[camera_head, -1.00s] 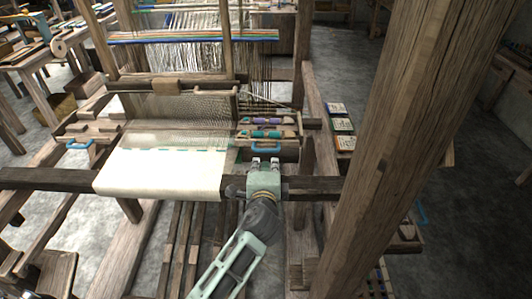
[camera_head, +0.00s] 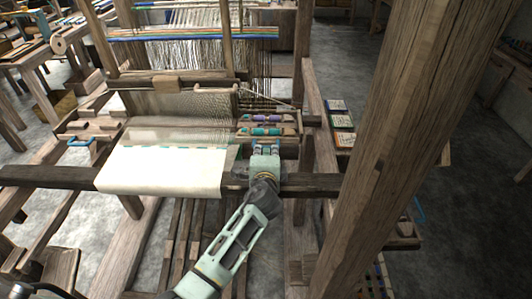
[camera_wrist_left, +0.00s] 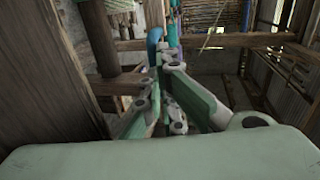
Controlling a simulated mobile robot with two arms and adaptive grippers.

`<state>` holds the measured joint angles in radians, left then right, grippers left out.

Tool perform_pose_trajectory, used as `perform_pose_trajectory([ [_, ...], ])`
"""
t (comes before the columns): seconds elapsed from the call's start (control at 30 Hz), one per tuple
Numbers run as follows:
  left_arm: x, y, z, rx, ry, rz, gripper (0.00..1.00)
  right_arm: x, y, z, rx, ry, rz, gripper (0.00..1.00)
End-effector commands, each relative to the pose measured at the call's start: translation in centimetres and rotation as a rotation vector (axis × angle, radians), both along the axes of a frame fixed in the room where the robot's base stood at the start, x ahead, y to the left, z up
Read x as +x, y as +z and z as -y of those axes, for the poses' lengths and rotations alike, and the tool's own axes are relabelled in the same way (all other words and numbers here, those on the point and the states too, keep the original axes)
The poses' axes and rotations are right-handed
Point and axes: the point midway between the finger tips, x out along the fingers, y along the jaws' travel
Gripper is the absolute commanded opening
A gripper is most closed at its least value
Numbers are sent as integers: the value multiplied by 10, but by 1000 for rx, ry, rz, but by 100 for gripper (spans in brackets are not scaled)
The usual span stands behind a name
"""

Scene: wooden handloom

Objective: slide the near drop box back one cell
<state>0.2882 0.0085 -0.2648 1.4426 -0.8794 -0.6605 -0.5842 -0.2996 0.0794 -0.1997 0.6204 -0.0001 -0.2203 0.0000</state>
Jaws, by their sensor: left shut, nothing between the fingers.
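The drop box (camera_head: 286,131) at the right end of the loom's beater has cells side by side. One holds a shuttle with a teal middle (camera_head: 266,131), and the cell behind holds one with a purple middle (camera_head: 269,118). A blue handle (camera_wrist_left: 154,37) on its front shows in the left wrist view; my gripper largely covers it in the head view. My left gripper (camera_head: 265,147) is shut with nothing between its fingers, right at the handle. Whether the fingertips touch it I cannot tell. My right gripper is not in view.
A second box with a blue handle (camera_head: 79,142) is at the loom's left end. White cloth (camera_head: 160,170) hangs over the front beam (camera_head: 315,185), left of my arm. A thick wooden post (camera_head: 410,130) stands close on the right.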

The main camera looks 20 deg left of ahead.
Motion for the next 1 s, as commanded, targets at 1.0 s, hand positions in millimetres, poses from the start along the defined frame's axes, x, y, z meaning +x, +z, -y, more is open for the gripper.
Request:
perform_pose_trajectory([
  [1.0,82,0,-26,1,1,3,0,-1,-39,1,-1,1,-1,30],
])
